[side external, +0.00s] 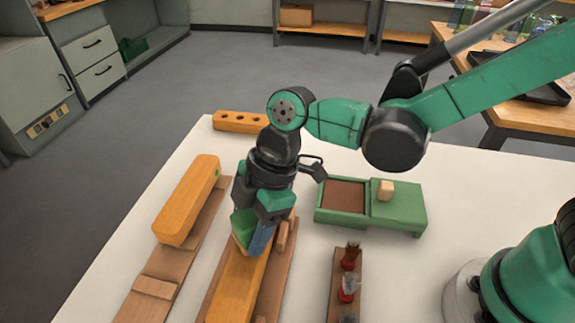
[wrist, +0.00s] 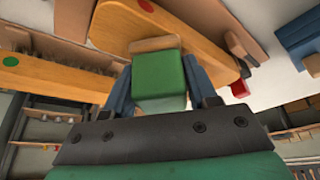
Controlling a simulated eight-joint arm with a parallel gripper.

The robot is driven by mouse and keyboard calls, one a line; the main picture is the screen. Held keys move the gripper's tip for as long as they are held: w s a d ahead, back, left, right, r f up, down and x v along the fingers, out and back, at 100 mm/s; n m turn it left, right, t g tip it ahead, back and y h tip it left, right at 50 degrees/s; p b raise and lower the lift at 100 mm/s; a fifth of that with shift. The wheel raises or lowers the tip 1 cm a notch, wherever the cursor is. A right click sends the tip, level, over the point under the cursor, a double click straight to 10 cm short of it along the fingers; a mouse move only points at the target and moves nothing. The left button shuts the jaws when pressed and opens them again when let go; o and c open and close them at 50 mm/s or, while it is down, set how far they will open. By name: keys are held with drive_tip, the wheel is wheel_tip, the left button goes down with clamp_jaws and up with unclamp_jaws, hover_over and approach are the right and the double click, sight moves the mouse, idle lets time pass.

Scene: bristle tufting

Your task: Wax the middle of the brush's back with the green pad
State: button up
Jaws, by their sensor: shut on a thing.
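My gripper (side external: 255,240) is shut on the green pad (wrist: 158,82), with one blue finger on each side. The pad is a green block with a tan layer (wrist: 155,44) on its face towards the brush. It also shows in the side view (side external: 243,222), partly behind the fingers. The brush is an orange wooden bar (side external: 236,288) lying on a brown board. It shows a red dot in the wrist view (wrist: 112,28). The pad is low over the brush's back. I cannot tell whether it touches. The gripper hides part of the brush.
A second orange brush (side external: 187,200) with a green dot rests on a board to the left. A green box (side external: 408,212) with a knobbed lid and brown filling stands right. A tuft rack (side external: 334,290) is in front, a holed block (side external: 225,120) behind.

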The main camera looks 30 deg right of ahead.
sight(221, 307)
drive_tip(key=shift+s+a, duration=3)
drive_tip(key=shift+s, duration=0.05)
wheel_tip(221, 307, up, 8)
drive_tip(key=w+d+r+m+t+h, duration=0.1)
drive_tip(key=w+d+m, duration=0.3)
drive_tip(key=d, duration=0.5)
drive_tip(key=w+d+r+m+t+h, duration=0.1)
drive_tip(key=w+d+m, duration=0.3)
drive_tip(key=d+m, duration=0.4)
drive_tip(key=w+d+r+m+t+h, duration=0.1)
drive_tip(key=w+d+m, duration=0.4)
drive_tip(key=d, duration=0.6)
drive_tip(key=shift+d+m+t+h, duration=0.35)
drive_tip(key=shift+m+t+h, duration=0.15)
drive_tip(key=shift+t+h, duration=0.25)
